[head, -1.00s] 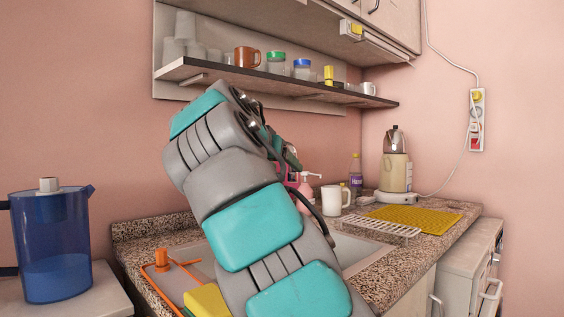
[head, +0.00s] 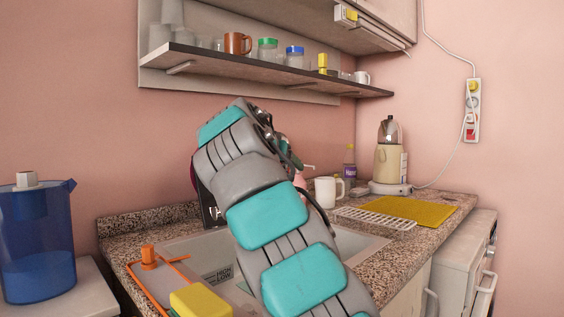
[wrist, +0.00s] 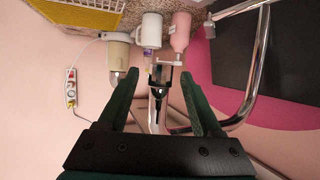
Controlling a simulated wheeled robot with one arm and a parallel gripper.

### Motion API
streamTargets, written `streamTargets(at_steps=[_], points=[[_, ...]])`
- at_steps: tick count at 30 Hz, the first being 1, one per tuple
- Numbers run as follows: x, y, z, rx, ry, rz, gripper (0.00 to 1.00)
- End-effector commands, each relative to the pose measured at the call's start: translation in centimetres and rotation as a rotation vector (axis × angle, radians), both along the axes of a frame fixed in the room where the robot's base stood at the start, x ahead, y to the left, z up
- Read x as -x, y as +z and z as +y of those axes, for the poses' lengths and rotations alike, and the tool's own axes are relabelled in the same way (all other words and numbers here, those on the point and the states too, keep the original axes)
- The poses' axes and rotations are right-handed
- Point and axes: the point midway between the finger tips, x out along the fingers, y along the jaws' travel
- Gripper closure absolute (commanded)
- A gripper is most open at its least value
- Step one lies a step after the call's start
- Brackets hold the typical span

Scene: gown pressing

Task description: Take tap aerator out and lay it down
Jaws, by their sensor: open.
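My gripper (wrist: 160,76) is open in the wrist view, its two dark green fingers apart. A slim grey and black piece (wrist: 157,96) shows between the fingers; I cannot tell whether it is the tap aerator, or whether it is touched. A curved chrome pipe (wrist: 252,85), which looks like the tap, bends around to the right of the fingers. In the head view my own arm covers the gripper and the tap. The sink (head: 352,243) lies below and behind the arm.
A white mug (head: 325,192), pink soap bottle (wrist: 180,33), white rack (head: 375,217) and yellow mat (head: 417,210) stand on the counter. A coffee maker (head: 389,160) is behind. A black panel (head: 208,207) stands beside my arm. A shelf (head: 270,73) hangs above.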

Motion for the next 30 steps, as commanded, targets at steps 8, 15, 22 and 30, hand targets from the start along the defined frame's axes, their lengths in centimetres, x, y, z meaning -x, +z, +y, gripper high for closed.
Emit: streamTargets(at_steps=[8,15,22,30], points=[[0.03,0.01,0.0,0.0,0.0,0.0,0.46],[0.05,0.02,0.01,0.0,0.0,0.0,0.73],[0.05,0.01,0.01,0.0,0.0,0.0,0.99],[0.05,0.01,0.01,0.0,0.0,0.0,0.77]])
